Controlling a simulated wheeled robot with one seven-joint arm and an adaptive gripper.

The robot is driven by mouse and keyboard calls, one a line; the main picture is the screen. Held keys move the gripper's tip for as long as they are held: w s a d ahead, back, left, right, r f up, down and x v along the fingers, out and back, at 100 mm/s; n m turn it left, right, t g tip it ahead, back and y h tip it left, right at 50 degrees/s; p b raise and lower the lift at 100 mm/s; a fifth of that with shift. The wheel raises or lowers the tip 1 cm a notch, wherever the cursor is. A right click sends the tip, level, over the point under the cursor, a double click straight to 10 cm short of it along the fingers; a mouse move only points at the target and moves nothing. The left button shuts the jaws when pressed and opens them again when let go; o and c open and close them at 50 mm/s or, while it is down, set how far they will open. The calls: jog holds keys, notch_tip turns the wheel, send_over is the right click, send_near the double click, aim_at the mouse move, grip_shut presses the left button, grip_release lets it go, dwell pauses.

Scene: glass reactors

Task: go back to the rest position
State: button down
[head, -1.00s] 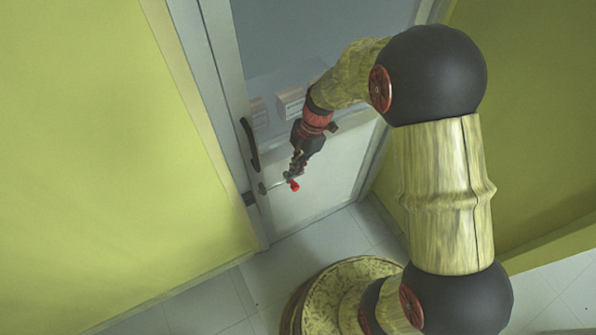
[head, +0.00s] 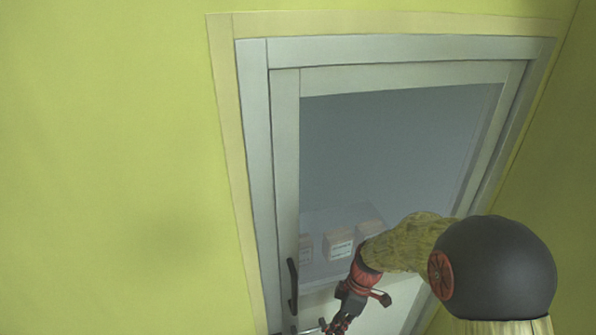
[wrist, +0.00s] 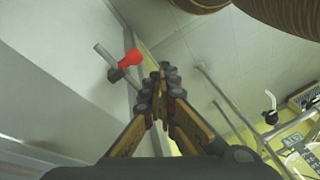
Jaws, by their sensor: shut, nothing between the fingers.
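My gripper (head: 333,326) is at the bottom of the head view, in front of the lower part of a white-framed glass door (head: 285,170). In the wrist view my gripper (wrist: 162,78) has its fingers together with nothing between them. The door's dark handle (head: 292,286) is left of my gripper in the head view. The gripper's lowest part is cut off by the head view's lower edge.
Several boxes (head: 341,246) show behind the door glass. Yellow-green walls (head: 120,150) stand on both sides of the door. In the wrist view, metal rails (wrist: 235,105) and equipment with a label (wrist: 293,143) are at the right, beside pale floor (wrist: 200,50).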

jog(key=s+d+r+m+t+h, duration=0.1)
jog(key=s+d+r+m+t, duration=0.1)
jog(key=s+r+m, duration=0.3)
jog(key=s+d+r+m+t+h, duration=0.1)
jog(key=s+d+r+m+t, duration=0.2)
jog(key=r, duration=1.1)
jog(key=s+d+r+m+t+h, duration=0.1)
jog(key=s+d+r+m+t, duration=0.1)
jog(key=s+r+m, duration=0.5)
notch_tip(320, 180, up, 3)
jog(key=shift+s+d+r+t, duration=0.1)
jog(key=shift+s+d+t, duration=0.25)
jog(key=shift+d, duration=0.2)
jog(key=c, duration=2.4)
grip_release()
